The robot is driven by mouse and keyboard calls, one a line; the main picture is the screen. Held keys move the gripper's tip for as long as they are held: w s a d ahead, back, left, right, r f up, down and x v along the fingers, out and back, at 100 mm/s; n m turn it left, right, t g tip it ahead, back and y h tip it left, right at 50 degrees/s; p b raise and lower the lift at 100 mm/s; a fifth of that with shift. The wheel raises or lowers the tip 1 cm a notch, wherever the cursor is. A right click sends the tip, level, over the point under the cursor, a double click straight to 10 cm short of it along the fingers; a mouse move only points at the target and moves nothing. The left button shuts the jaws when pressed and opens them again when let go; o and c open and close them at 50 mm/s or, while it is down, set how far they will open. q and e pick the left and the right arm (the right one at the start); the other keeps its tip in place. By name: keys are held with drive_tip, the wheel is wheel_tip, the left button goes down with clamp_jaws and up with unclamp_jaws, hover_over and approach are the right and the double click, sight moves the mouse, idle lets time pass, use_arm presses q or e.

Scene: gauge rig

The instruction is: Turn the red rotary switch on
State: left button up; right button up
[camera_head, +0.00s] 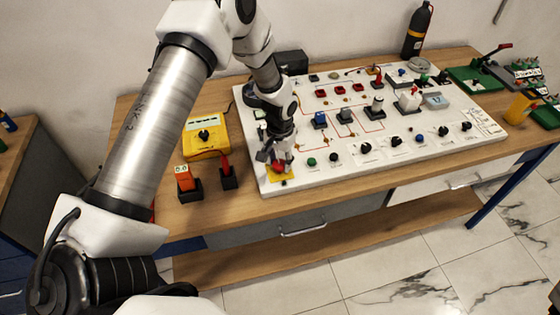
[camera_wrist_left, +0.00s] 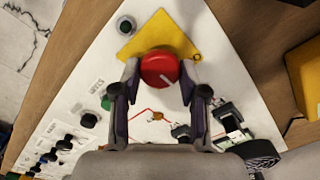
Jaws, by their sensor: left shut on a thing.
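The red rotary switch (camera_wrist_left: 160,69) sits on a yellow plate (camera_wrist_left: 172,36) at a corner of the white panel. In the head view the red switch (camera_head: 279,167) shows below my left gripper (camera_head: 276,159), at the panel's front left. In the left wrist view my left gripper (camera_wrist_left: 159,85) has one finger on each side of the red knob and is shut on it. A pale mark shows on the knob's face. My right gripper does not show in either view.
The white panel (camera_head: 450,150) carries several knobs, buttons and switches. A yellow meter (camera_head: 205,136) and dark holders with orange and red tools stand left of the panel. A black bottle (camera_head: 416,32) stands at the back. The table's front edge (camera_head: 330,205) is bare.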

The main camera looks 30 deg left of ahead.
sight(278, 163)
use_arm(q)
drive_tip(key=m, duration=0.4)
drive_tip(key=shift+s+f+m+b, duration=0.1)
drive_tip(key=shift+m+b, duration=0.2)
drive_tip(key=shift+b, duration=0.1)
drive_tip(key=m, duration=0.4)
drive_tip(key=shift+b, duration=0.3)
drive_tip(key=o, duration=1.1)
drive_tip(key=shift+o, duration=0.2)
drive_tip(key=shift+s+a+r, duration=0.15)
drive_tip(key=shift+r, duration=0.05)
drive_tip(key=shift+r, duration=0.2)
wheel_tip(278, 163, up, 12)
drive_tip(key=shift+f, duration=0.2)
